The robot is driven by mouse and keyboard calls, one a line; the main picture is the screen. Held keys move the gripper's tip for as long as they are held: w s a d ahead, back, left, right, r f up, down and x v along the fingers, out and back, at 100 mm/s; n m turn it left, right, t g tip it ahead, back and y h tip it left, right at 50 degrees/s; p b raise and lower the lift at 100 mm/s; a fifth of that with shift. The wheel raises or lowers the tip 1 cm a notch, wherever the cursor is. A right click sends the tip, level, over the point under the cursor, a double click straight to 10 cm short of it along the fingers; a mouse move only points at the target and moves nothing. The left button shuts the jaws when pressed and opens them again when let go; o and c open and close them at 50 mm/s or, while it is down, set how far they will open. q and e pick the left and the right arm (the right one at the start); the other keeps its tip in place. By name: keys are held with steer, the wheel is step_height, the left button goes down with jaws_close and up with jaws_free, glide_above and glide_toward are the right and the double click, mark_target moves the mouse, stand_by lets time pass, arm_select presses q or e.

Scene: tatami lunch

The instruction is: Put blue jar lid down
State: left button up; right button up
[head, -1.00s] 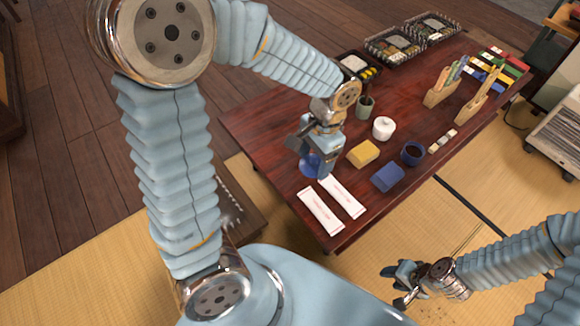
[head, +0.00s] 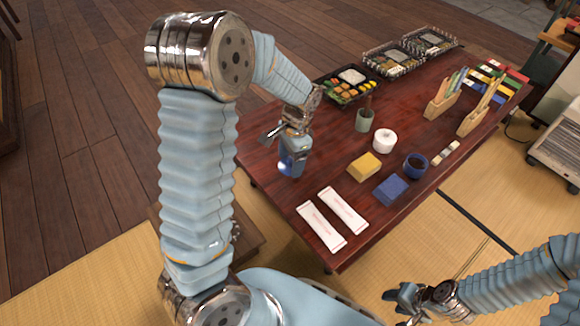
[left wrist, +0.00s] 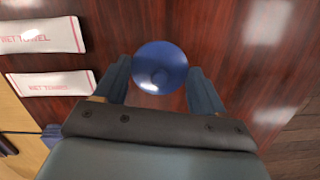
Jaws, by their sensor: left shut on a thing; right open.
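In the left wrist view the lid sits between the two fingertips, over the dark red wood. In the head view the lid is mostly hidden by the fingers, near the table's left edge; I cannot tell whether it touches the wood. The blue jar (head: 415,166) stands open with dark contents, well to the right. My right gripper (head: 404,298) is open and empty, low over the tatami off the table.
Two wet towel packets (head: 321,226) lie near the front of the table (head: 290,198). A yellow block (head: 365,167), a blue block (head: 391,190), a white jar (head: 385,141) and a green cup (head: 364,121) stand to the right. Bare wood surrounds the left gripper.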

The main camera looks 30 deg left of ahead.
mark_target(291, 160)
arm_select(q)
steer(key=shift+w+a+f+b, duration=0.1)
steer(key=shift+f+b, duration=0.05)
steer(key=shift+f, duration=0.8)
steer(key=shift+w+a+f+b, duration=0.1)
steer(key=shift+f+b, duration=0.05)
steer(key=shift+f, duration=0.75)
steer(key=shift+f, duration=0.2)
steer(key=o, duration=1)
steer(key=shift+r, duration=0.1)
steer(key=shift+r, duration=0.2)
steer(key=r, duration=0.4)
steer(key=r+p, duration=0.1)
steer(key=r, duration=0.3)
steer(key=w+d+r+p, duration=0.1)
steer(key=r, duration=0.2)
steer(key=shift+r, duration=0.4)
